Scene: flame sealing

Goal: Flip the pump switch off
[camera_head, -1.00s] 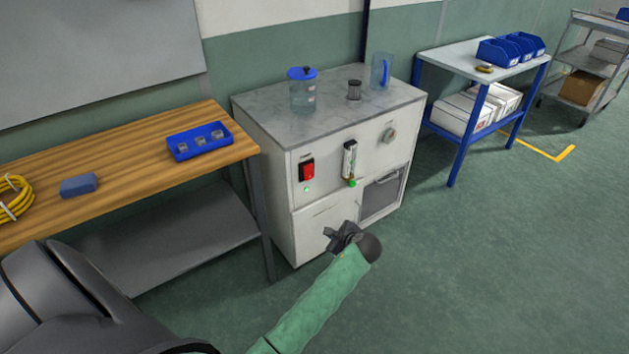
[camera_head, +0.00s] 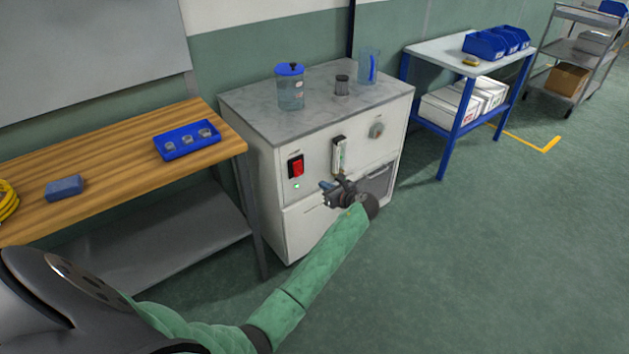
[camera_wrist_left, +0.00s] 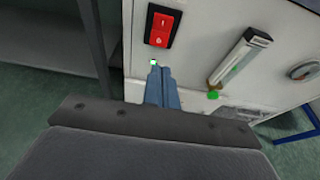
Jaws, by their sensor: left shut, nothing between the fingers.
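The pump switch is a red rocker switch (camera_head: 296,168) on the front panel of the white cabinet (camera_head: 310,225). In the left wrist view the switch (camera_wrist_left: 162,28) shows white marks on its face, and a small lit green lamp (camera_wrist_left: 153,63) sits just below it. My left gripper (camera_head: 326,187) is in front of the cabinet, lower and to the right of the switch. In the wrist view its blue fingers (camera_wrist_left: 162,84) are together with nothing between them, and their tips lie just below the switch, near the lamp. I cannot tell whether they touch the panel. My right gripper is not in view.
A clear flowmeter tube (camera_head: 339,156) and a round gauge (camera_head: 376,130) are on the panel right of the switch. A blue-lidded jar (camera_head: 290,88) stands on the cabinet top. A wooden bench (camera_head: 105,172) is at left. Open floor lies at right.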

